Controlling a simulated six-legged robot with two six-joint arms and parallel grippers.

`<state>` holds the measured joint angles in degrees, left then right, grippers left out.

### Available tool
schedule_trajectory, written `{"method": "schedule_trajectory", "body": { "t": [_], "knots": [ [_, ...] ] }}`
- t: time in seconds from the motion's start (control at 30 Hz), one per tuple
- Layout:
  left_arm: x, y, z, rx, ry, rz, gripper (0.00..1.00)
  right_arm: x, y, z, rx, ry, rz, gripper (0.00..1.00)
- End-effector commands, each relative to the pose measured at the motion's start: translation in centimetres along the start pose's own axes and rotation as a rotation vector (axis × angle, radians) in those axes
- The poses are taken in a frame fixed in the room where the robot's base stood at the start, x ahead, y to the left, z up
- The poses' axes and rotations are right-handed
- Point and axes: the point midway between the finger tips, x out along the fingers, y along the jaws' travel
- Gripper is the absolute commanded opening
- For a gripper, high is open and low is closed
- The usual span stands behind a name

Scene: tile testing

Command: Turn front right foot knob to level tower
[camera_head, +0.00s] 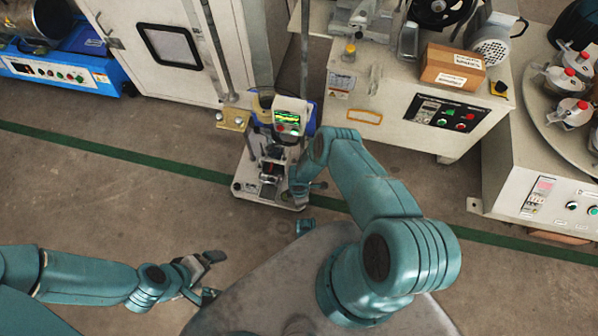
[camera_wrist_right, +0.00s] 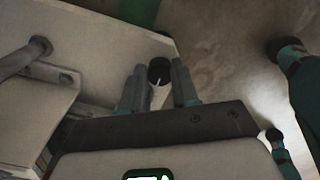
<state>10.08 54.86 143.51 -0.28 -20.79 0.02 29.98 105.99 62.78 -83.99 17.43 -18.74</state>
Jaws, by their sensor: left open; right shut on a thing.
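The tower (camera_head: 268,150) stands upright on a pale base plate (camera_head: 250,190) on the floor, with a small lit screen (camera_head: 288,122) near its top. My right arm reaches to the front right corner of the base. In the right wrist view my right gripper (camera_wrist_right: 159,88) has its two fingers on either side of a dark round foot knob (camera_wrist_right: 160,68), shut on it, at the edge of the pale plate. In the head view the arm mostly hides that knob. My left gripper (camera_head: 212,276) is open and empty, low over the floor, apart from the tower.
A cabinet (camera_head: 170,45) stands behind the tower at left. A machine bench (camera_head: 390,105) with a cardboard box (camera_head: 452,68) stands behind at right. A pale unit with a round table (camera_head: 560,110) is at far right. Floor left of the tower is clear.

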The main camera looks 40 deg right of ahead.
Motion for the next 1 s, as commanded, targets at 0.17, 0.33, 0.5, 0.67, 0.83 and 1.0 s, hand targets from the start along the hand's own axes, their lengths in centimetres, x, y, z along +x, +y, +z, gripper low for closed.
{"method": "schedule_trajectory", "body": {
  "t": [0.17,0.33,0.5,0.67,0.83,1.0],
  "knots": [
    [-0.45,0.16,0.01,0.000,0.000,0.000,1.00,-0.05,-0.05,-0.10,0.084,0.005,0.000,0.00],
    [-0.60,0.22,0.01,0.000,0.000,0.000,1.00,0.00,-0.07,-0.10,0.132,0.006,0.000,0.00],
    [-0.65,0.23,0.02,0.000,0.000,0.000,1.00,0.05,-0.08,-0.11,0.151,0.006,0.000,0.00],
    [-0.64,0.23,0.02,0.000,0.000,0.000,1.00,0.07,-0.08,-0.11,0.154,0.007,0.000,0.00],
    [-0.64,0.23,0.01,0.000,0.000,0.000,1.00,0.07,-0.08,-0.12,0.153,0.007,0.000,0.00],
    [-0.64,0.23,0.01,0.000,0.000,0.000,1.00,0.07,-0.07,-0.10,0.153,0.006,0.000,0.55]
  ]
}}
